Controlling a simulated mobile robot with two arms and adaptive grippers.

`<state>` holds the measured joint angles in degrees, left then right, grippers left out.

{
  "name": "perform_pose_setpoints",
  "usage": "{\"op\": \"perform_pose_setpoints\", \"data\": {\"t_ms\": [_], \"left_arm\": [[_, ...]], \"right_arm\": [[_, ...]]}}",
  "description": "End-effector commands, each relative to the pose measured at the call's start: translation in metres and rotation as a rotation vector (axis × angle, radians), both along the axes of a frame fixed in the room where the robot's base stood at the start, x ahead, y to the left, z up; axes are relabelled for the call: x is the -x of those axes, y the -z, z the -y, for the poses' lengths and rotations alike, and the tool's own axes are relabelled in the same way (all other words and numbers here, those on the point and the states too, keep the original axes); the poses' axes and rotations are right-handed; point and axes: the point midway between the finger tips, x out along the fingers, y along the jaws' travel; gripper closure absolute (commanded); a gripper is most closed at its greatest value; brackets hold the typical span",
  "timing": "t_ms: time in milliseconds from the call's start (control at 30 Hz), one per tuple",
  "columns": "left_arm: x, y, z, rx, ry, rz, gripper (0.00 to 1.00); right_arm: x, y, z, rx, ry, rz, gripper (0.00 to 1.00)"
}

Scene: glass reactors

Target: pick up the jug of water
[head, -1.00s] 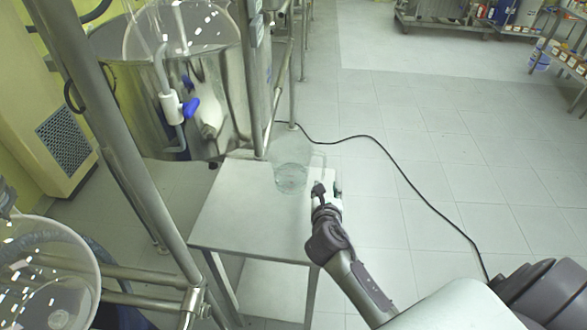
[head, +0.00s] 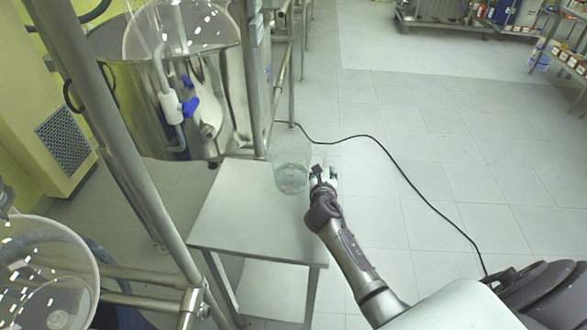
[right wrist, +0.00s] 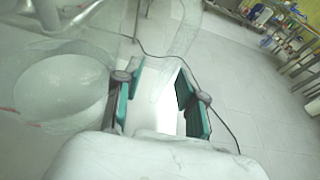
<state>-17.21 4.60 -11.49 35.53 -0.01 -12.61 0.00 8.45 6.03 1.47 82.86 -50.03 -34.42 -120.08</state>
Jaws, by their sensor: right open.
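The clear glass jug (head: 290,178) stands upright near the far right corner of a small steel table (head: 240,215), with water low in it. My right gripper (head: 323,174) is just right of the jug, on its handle side, with its jaws open. In the right wrist view the jug's body (right wrist: 62,92) fills the left side, beside the left finger. Its transparent handle (right wrist: 182,45) shows ahead of the gap between the green-padded fingers of the gripper (right wrist: 160,92). I cannot tell whether the fingers touch the glass. My left gripper is out of view.
A large steel vessel (head: 130,105) with a blue-handled valve (head: 189,106) stands behind the table at the left. A metal post (head: 100,120) and a glass vessel (head: 45,275) are at the near left. A black cable (head: 400,172) crosses the open floor at the right.

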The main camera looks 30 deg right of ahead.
Motion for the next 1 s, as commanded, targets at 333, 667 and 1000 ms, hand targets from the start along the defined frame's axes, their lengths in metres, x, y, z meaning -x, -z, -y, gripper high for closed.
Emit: {"op": "perform_pose_setpoints", "data": {"t_ms": [333, 667, 1000], "left_arm": [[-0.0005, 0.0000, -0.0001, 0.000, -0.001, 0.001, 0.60], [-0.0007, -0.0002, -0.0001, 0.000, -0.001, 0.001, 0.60], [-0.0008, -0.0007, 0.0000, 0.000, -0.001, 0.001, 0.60]], "right_arm": [[0.0003, -0.0001, -0.0004, 0.000, 0.000, 0.000, 1.00], [-0.0003, -0.0016, -0.0003, 0.001, -0.001, 0.003, 1.00], [0.0004, -0.0022, 0.0001, 0.002, 0.000, 0.000, 1.00]]}}
